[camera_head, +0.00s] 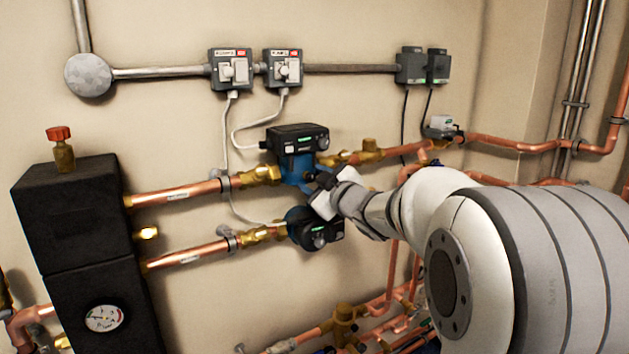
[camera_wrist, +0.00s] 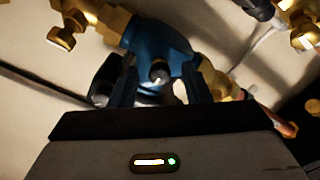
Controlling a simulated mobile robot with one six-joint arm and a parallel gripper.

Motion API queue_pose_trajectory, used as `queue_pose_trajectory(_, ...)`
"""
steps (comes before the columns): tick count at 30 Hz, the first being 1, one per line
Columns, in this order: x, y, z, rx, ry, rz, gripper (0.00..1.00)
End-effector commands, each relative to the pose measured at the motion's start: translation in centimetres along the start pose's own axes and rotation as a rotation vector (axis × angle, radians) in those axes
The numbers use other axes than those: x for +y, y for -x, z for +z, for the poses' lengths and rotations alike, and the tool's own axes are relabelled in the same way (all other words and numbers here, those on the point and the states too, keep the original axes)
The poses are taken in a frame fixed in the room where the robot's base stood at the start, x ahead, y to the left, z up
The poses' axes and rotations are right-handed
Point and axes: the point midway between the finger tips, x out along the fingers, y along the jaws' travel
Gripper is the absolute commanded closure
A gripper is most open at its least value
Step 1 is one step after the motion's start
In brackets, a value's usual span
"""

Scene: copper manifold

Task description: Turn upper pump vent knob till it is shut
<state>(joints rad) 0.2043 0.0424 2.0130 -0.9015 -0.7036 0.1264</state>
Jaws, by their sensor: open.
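The upper pump (camera_head: 295,168) has a blue body and a black head, and sits in the upper copper pipe line. Its blue body fills the middle of the wrist view (camera_wrist: 158,45). A small dark round vent knob (camera_wrist: 159,71) with a pale end shows on that body. My gripper (camera_head: 320,185) is at the lower right of the upper pump. In the wrist view its two dark fingers are apart, one on each side of the knob, and I cannot tell whether they touch it. In the head view the knob cannot be made out.
A lower pump (camera_head: 316,232) sits just below my gripper. Brass fittings and copper pipes (camera_head: 180,192) run left to a black box (camera_head: 72,210) with a gauge. Two switch boxes (camera_head: 231,70) with hanging cables are above. More pipework is below and right.

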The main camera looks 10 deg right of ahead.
Motion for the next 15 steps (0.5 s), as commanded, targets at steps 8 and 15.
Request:
queue_pose_trajectory(8, 0.1, 4.0, 0.0, -0.002, 0.002, 0.003, 0.57)
queue_pose_trajectory(15, 0.1, 7.2, 0.0, 0.000, 0.001, 0.002, 0.57)
